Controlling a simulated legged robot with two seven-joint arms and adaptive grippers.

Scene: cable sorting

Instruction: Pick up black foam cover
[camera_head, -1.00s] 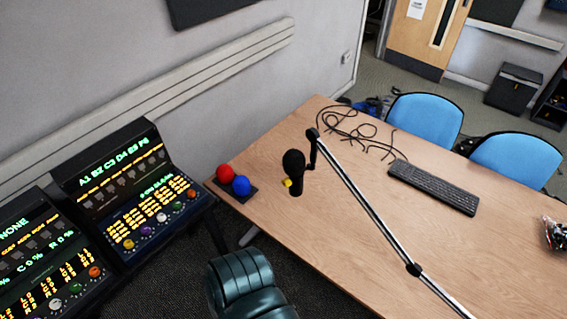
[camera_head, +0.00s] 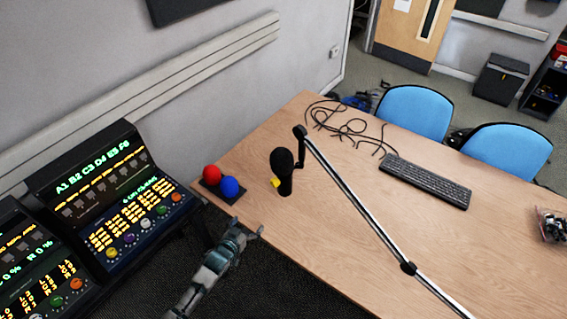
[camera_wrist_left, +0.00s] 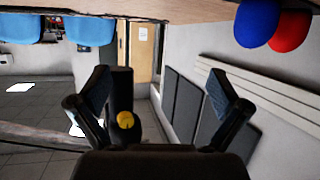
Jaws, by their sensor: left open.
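The black foam cover (camera_head: 281,160) is the rounded top of a black microphone (camera_head: 285,187) standing upright near the table's near-left edge. My left gripper (camera_head: 250,227) is open and empty, at the table's near edge, in front of and left of the microphone and apart from it. In the left wrist view the fingers of my left gripper (camera_wrist_left: 158,82) are spread wide. A dark upright shape with a yellow spot (camera_wrist_left: 126,120) shows beside the left finger; I cannot tell the foam cover's outline there. My right gripper is not in view.
A red ball (camera_head: 212,173) and a blue ball (camera_head: 230,186) sit on a black plate left of the microphone. A metal boom arm (camera_head: 355,200) crosses the table at right. A keyboard (camera_head: 425,181) and black cables (camera_head: 345,128) lie behind. Control panels (camera_head: 105,190) stand at left.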

